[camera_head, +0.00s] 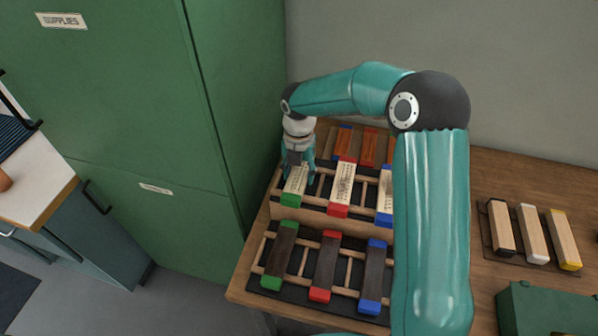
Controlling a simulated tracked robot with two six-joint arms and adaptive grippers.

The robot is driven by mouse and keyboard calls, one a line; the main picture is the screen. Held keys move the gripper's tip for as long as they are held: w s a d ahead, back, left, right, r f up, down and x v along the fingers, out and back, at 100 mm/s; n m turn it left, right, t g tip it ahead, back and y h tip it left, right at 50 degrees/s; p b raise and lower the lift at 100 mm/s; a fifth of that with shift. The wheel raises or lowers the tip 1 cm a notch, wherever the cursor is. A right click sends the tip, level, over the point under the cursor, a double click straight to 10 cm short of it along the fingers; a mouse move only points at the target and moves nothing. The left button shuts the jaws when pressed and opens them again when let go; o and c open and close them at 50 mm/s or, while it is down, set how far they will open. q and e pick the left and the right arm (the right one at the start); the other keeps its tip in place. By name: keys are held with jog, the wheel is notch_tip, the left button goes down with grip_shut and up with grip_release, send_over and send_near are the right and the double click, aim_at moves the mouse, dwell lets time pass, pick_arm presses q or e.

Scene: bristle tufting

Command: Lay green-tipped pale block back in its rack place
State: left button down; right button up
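The green-tipped pale block (292,190) lies in the left place of the upper rack (276,189), its green end towards the front and its far part hidden by my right gripper. My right gripper (298,173) points down over the far part of this block, with its fingers at the block's sides. Whether the fingers press on it or stand slightly apart is too small to tell. A red-tipped pale block (343,184) lies beside it, and a blue-tipped pale block (385,195) is partly hidden by my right arm. My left gripper is not in view.
A lower rack holds dark blocks with green (280,256), red (325,266) and blue (373,277) tips. Orange blocks (369,147) lie behind. Pale blocks (533,234) and a green box (545,310) are at right. A tall green cabinet (130,110) stands close on the left.

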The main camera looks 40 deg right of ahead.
aim_at(299, 173)
jog(key=shift+o, duration=1.2)
jog(key=shift+r, duration=0.1)
jog(key=shift+r+p, duration=0.3)
jog(key=shift+r, duration=0.35)
notch_tip(299, 173, up, 12)
jog(key=shift+f+b, duration=0.25)
jog(key=shift+b, duration=0.05)
